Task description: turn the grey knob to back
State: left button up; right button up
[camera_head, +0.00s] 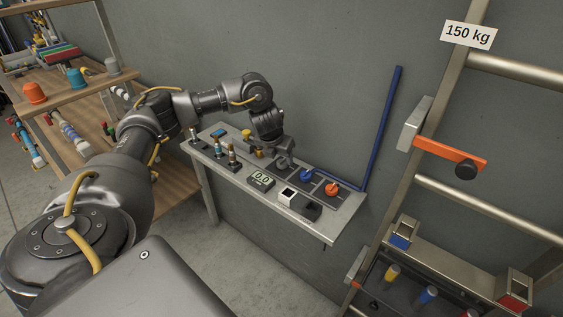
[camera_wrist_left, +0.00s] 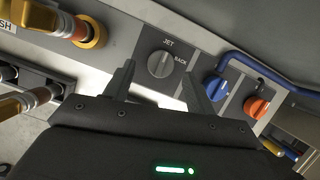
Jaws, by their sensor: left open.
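The grey knob (camera_wrist_left: 161,64) is round, with a raised grip bar, on a dark panel in the left wrist view. The word JET is printed above it and BACK to its right. The bar runs roughly up and down, tilted; which label it points at is hard to tell. My left gripper (camera_wrist_left: 157,74) is open, with one finger to each side of the knob in that view; contact cannot be told. In the head view my left gripper (camera_head: 272,143) is over the bench, and the grey knob (camera_head: 284,161) is partly hidden beside it. My right gripper is out of view.
A blue knob (camera_head: 306,175) and an orange knob (camera_head: 332,188) sit right of the grey one on the bench (camera_head: 325,230). A blue pipe (camera_head: 382,125) rises behind. A ladder rack stands right.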

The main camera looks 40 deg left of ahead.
aim_at(282, 163)
pick_arm(q)
jog(key=shift+x, duration=1.4)
jog(key=c, duration=1)
